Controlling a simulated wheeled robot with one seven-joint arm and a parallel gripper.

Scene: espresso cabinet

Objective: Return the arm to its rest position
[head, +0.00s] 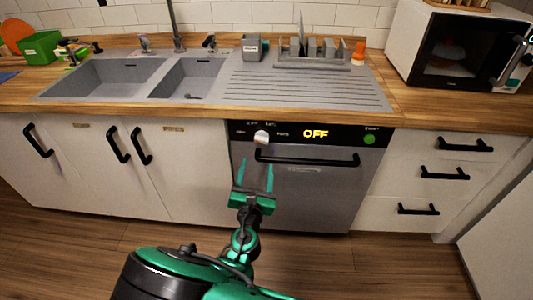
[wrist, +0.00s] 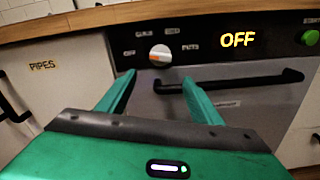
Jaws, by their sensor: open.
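My gripper (head: 256,178) is green, open and empty. In the head view it is in front of the dishwasher (head: 310,205), below the white knob (head: 262,137) and near the left end of the black handle (head: 318,160). In the wrist view my gripper's two fingers (wrist: 160,95) point toward the control panel, with the knob (wrist: 160,56) beyond and between them. The fingers appear apart from the knob and handle. The panel display (head: 315,133) reads OFF. The dishwasher door is shut.
White cabinets with black handles stand left (head: 110,170) and drawers (head: 430,180) stand right. The wooden counter (head: 430,108) above holds a double sink (head: 115,75), a dish rack (head: 312,60) and a microwave (head: 460,48). The wooden floor (head: 90,250) shows free room at the left.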

